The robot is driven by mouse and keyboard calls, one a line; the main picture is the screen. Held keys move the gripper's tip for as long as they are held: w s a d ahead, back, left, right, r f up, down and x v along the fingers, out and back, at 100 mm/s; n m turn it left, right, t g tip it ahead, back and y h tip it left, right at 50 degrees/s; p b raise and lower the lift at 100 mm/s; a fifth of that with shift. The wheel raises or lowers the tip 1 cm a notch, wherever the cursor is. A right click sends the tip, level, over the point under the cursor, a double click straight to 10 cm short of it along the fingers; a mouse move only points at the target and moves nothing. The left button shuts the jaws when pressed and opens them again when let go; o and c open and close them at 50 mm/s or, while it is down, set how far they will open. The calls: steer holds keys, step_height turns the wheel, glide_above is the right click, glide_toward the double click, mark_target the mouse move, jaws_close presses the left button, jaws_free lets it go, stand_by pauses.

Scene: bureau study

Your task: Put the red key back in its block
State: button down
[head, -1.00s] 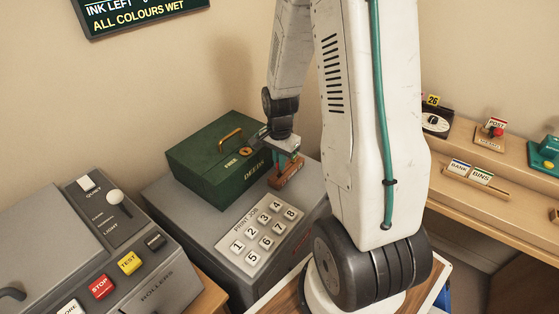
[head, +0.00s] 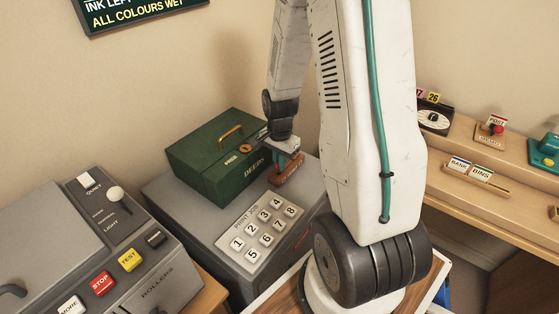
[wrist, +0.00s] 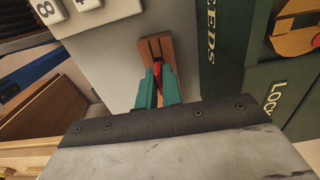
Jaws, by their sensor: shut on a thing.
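My gripper (head: 291,161) has teal fingers and points down over the small wooden block (head: 289,177), which stands on the grey machine beside the green box. In the wrist view the gripper (wrist: 158,88) is shut on the red key (wrist: 157,72), whose red part shows between the fingers. The block (wrist: 152,46) shows just beyond the fingertips with a dark slot in its top. The key's lower end is hidden, so I cannot tell whether it is inside the block.
The green DEEDS box (head: 215,160) stands close left of my gripper. A numbered PRINT JOB keypad (head: 262,232) lies in front of the block. A roller control panel (head: 110,250) is at lower left. A wooden desk (head: 480,205) with small items is at right.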

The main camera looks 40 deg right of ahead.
steer(key=shift+f, duration=0.15)
steer(key=c, duration=1.5)
jaws_free()
step_height(320, 180, up, 8)
steer(key=shift+f, duration=0.1)
